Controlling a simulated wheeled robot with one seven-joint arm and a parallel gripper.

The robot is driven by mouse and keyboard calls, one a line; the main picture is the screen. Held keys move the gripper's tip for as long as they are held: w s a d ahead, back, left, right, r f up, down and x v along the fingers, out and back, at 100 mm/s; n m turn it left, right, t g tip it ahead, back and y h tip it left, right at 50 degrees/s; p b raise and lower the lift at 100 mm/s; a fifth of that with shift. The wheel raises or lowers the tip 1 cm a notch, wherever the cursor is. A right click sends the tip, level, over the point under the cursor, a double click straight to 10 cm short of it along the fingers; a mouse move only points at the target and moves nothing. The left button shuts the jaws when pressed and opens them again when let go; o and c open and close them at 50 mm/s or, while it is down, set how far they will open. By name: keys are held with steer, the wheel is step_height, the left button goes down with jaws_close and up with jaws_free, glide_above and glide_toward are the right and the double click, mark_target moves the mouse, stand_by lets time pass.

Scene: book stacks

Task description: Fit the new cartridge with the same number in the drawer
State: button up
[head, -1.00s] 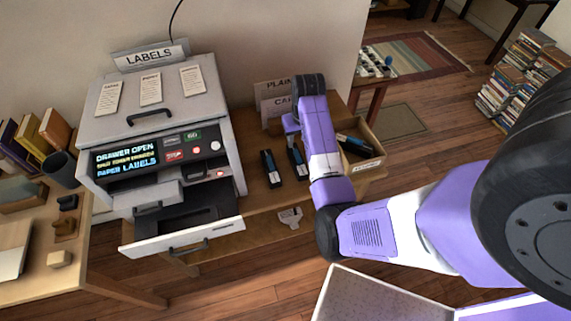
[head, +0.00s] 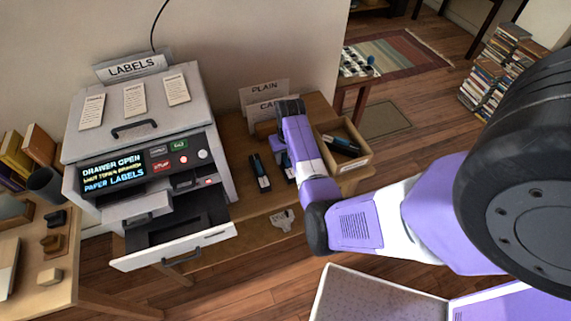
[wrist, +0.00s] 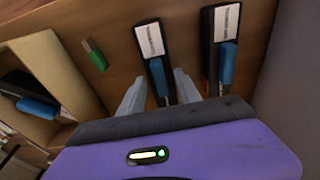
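My gripper (wrist: 160,75) is open in the wrist view, one finger on each side of a black cartridge (wrist: 152,42) with a white label and a blue end; I cannot tell whether they touch it. A second such cartridge (wrist: 223,35) lies to its right, and shows left of my arm in the head view (head: 260,173). Their label numbers are too small to read. The labels machine (head: 135,110) has its front drawer (head: 175,250) pulled open, with a dark inside. Its screen (head: 114,171) reads "DRAWER OPEN" and "PAPER LABELS". My wrist hides most of the shelf under it.
An open cardboard box (head: 362,160) holding a dark and blue cartridge (head: 341,145) stands right of my arm. A small green piece (wrist: 95,55) lies by the box. Signs (head: 264,92) stand at the back. A wooden desk (head: 60,290) is at the left.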

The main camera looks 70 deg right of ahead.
jaws_close()
stand_by(1.4)
